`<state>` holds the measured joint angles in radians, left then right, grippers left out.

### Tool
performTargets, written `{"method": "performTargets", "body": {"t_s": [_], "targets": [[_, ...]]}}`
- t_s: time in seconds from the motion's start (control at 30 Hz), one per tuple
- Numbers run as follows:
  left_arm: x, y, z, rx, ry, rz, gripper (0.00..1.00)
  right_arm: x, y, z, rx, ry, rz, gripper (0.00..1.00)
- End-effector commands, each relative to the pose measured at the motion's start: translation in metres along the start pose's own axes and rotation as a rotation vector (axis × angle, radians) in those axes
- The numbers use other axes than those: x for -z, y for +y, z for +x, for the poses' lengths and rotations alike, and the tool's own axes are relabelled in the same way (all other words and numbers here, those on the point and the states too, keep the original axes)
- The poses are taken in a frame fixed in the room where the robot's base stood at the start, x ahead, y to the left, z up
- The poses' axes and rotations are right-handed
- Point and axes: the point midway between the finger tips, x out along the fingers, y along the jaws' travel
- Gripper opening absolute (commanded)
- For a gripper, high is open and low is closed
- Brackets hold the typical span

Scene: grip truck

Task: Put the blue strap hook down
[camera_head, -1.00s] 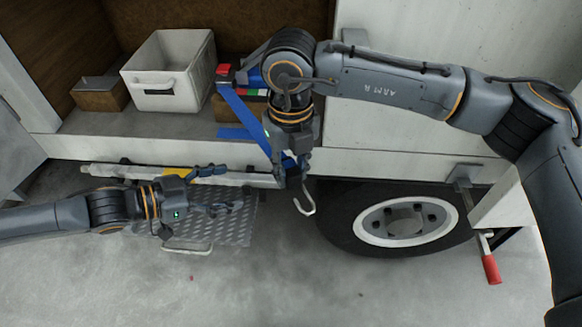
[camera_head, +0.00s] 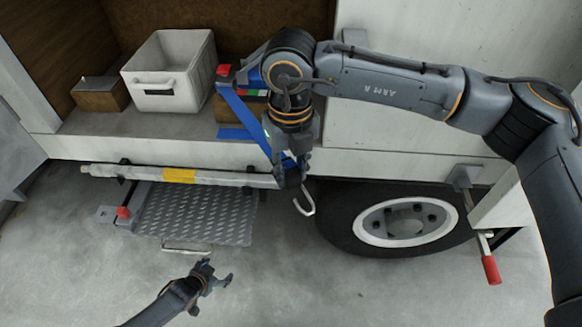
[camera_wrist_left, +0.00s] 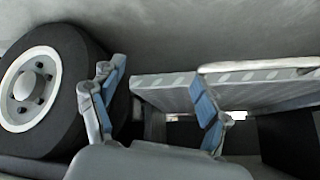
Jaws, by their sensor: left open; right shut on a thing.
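A blue strap (camera_head: 248,121) hangs from the truck's cargo floor down to my right gripper (camera_head: 291,181). My right gripper is shut at the strap's lower end. The pale metal hook (camera_head: 304,203) sticks out below its fingers, in front of the tire. The hook hangs in the air, clear of the ground. My left gripper (camera_head: 215,277) is open and empty, low over the concrete in front of the step. In the left wrist view its two fingers (camera_wrist_left: 157,110) are spread, with nothing between them.
A diamond-plate step (camera_head: 195,214) with a handle juts out under the truck bed. A pale bar with a yellow band (camera_head: 179,175) runs above it. The wheel (camera_head: 405,221) and a red-handled crank (camera_head: 491,268) are at right. A white bin (camera_head: 169,72) stands inside. The concrete in front is clear.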

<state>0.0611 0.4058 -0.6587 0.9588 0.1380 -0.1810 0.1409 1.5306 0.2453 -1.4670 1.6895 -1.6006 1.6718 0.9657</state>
Motion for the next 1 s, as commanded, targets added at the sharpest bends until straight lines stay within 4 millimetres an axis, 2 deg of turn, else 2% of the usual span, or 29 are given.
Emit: {"method": "performTargets", "body": {"t_s": [0.03,0.2,0.4,0.5,0.6,0.73,0.83,1.0], "targets": [[-0.028,0.014,0.000,-0.001,-0.045,-0.032,0.76,0.000,0.000,0.000,0.000,-0.001,0.000,0.00],[-0.111,0.054,-0.011,-0.003,-0.183,-0.111,0.76,0.000,0.000,0.000,0.000,-0.001,0.000,0.00],[-0.201,0.110,-0.038,-0.021,-0.343,-0.193,0.76,0.000,0.000,0.000,0.000,0.000,0.000,0.00],[-0.238,0.137,-0.056,-0.033,-0.415,-0.227,0.76,0.000,0.000,0.000,0.000,0.000,0.000,0.00],[-0.268,0.161,-0.072,-0.046,-0.475,-0.254,0.76,0.000,0.000,0.000,0.000,0.000,0.000,0.00],[-0.293,0.183,-0.089,-0.058,-0.528,-0.278,0.76,0.000,0.000,0.000,0.000,0.000,0.000,0.00],[-0.303,0.193,-0.096,-0.065,-0.550,-0.287,0.76,0.000,0.000,0.000,0.000,0.000,0.000,0.00],[-0.307,0.197,-0.100,-0.067,-0.560,-0.292,0.76,0.000,0.000,0.000,0.000,0.000,0.000,0.00]]}}
